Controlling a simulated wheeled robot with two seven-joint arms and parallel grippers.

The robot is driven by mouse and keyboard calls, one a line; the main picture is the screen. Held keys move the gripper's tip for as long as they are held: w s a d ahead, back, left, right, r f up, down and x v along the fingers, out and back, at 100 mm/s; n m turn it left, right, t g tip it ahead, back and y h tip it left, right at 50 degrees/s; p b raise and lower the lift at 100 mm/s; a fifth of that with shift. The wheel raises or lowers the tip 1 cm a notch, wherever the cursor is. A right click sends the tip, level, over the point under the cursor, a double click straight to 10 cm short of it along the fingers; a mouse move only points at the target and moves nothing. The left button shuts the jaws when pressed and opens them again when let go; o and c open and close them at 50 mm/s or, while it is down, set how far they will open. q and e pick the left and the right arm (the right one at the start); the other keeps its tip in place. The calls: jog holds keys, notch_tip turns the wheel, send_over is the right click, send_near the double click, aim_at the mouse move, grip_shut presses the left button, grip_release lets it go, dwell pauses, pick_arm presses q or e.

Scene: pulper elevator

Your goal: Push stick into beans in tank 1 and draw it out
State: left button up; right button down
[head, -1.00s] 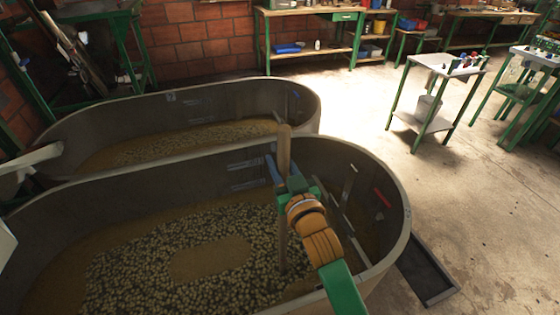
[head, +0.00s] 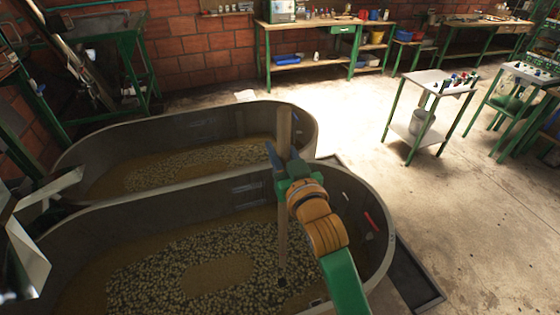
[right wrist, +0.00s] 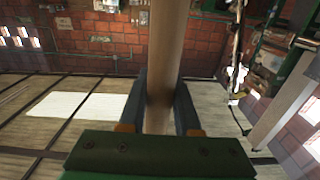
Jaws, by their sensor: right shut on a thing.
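My right gripper (head: 288,172) is shut on a long pale wooden stick (head: 283,222), which stands nearly upright over the near tank (head: 376,262). The stick passes between the two fingers, also in the right wrist view (right wrist: 165,60). Its top rises above the gripper. Its lower end meets a small dark spot in the beans (head: 235,245); I cannot tell whether the tip is still in them or just above. The beans lie in brownish water with a bare patch in the middle. I see no tank number on the near tank. My left gripper is out of view.
A second oval tank (head: 72,164) with beans stands behind the near one. Metal chutes (head: 32,245) reach in at the left. A red object (head: 371,221) is on the near tank's right inner wall. A small white table (head: 438,82) stands on open floor at right.

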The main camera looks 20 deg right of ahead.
notch_tip(320, 180, up, 12)
dwell(0.3)
jog(key=shift+f, duration=0.1)
